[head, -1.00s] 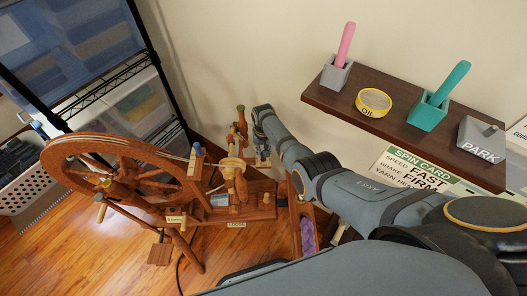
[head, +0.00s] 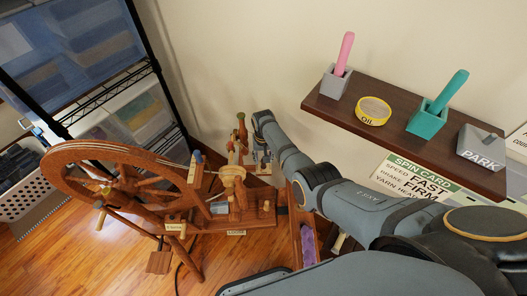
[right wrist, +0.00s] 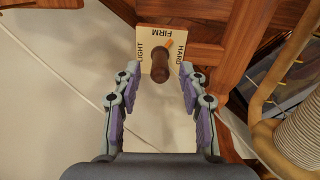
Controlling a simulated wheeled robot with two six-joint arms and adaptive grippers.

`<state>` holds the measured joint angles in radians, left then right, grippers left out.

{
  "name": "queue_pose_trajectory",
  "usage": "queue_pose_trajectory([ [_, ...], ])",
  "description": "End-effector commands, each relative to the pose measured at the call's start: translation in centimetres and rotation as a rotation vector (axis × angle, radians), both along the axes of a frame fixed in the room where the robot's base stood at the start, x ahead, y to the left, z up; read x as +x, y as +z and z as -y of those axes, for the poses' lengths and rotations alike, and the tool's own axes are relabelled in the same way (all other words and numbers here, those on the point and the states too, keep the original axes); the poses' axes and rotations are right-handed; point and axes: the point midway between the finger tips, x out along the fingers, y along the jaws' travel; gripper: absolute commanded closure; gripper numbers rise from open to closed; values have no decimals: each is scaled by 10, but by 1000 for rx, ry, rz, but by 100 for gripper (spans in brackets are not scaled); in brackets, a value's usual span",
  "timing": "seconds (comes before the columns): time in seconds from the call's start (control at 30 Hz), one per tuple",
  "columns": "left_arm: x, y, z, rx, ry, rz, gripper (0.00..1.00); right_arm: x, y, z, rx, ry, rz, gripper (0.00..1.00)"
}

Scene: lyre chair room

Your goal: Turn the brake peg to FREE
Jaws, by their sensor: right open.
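The brake peg (right wrist: 159,69) is a dark brown knob with an orange pointer, on a pale square plate (right wrist: 146,37) in the right wrist view. The plate reads LIGHT at left, FIRM upside down at top and HARD at right. The pointer leans up and right, between FIRM and HARD. No FREE label is readable; the peg hides the plate's lower middle. My right gripper (right wrist: 158,77) is open, with one finger on each side of the peg and visible gaps. In the head view it is at the spinning wheel (head: 62,158), partly hidden by my arm.
A brown shelf (head: 390,125) at right holds a pink-handled tool (head: 344,52), an oil tin (head: 373,111), a teal holder (head: 427,121) and a PARK block (head: 480,150). A spin card (head: 425,180) hangs below. A wire rack (head: 110,85) stands behind the wheel.

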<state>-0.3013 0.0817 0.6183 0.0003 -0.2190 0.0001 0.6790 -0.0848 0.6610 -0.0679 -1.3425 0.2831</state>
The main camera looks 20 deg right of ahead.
Motion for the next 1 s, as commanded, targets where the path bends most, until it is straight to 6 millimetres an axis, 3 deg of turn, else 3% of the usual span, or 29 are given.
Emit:
queue_pose_trajectory([
  [0.13, 1, 0, 1, -1, 0, 1, 60, 0, 24, 0, 1, 0, 4, 58],
  [0.4, 2, 0, 1, -1, 0, 2, 60, 0, 89, 0, 1, 0, 4, 58],
  [0.5, 2, 0, 1, -1, 0, 2, 60, 0, 102, 0, 1, 0, 2, 58],
  [0.67, 2, 0, 1, -2, 0, 2, 60, -1, 111, 0, 0, 0, 0, 58],
  [1.0, 2, 0, 1, -2, 0, 2, 60, 0, 112, 0, 0, 0, 0, 58],
])
